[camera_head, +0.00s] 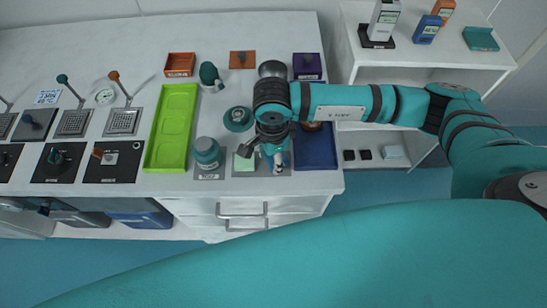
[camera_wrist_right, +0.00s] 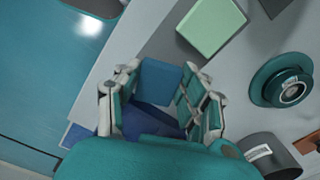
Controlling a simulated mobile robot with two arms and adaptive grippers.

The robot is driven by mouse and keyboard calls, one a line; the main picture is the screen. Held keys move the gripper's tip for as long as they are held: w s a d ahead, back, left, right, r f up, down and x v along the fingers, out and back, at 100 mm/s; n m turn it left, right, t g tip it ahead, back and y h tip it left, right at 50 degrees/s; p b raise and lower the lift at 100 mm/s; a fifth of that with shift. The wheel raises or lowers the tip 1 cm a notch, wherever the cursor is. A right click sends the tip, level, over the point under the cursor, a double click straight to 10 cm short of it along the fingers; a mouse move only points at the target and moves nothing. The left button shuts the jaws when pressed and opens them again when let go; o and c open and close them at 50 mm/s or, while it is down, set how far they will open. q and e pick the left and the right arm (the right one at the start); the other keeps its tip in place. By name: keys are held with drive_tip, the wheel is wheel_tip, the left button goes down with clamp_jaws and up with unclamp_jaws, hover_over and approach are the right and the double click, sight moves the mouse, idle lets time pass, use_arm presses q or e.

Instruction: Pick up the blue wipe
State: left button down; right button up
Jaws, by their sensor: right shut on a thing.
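The blue wipe (camera_wrist_right: 160,76) is a small flat blue square between the fingers of my right gripper (camera_wrist_right: 163,88) in the right wrist view. The gripper is shut on it. In the head view my right gripper (camera_head: 270,154) points down at the front edge of the counter, beside a pale green square (camera_head: 244,163), and mostly hides the wipe. The green square also shows in the right wrist view (camera_wrist_right: 212,26). I cannot tell whether the wipe is clear of the surface. My left gripper is out of view.
A dark blue tray (camera_head: 316,160) lies just right of the gripper. A teal jar (camera_head: 207,153) and a round teal piece (camera_head: 238,119) stand to the left, with a lime green tray (camera_head: 170,130) beyond. Drawers (camera_head: 240,207) are below the counter edge.

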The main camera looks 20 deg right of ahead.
drive_tip(key=shift+s+r+b, duration=0.3)
drive_tip(key=shift+r+b, duration=0.1)
drive_tip(key=shift+r, duration=0.25)
drive_tip(key=shift+s+r+b, duration=0.25)
drive_tip(key=shift+r+b, duration=0.15)
drive_tip(key=shift+r, duration=0.2)
drive_tip(key=s+d+r+p, duration=0.1)
drive_tip(key=s+p, duration=0.1)
drive_tip(key=s, duration=1.3)
drive_tip(key=shift+r, duration=0.4)
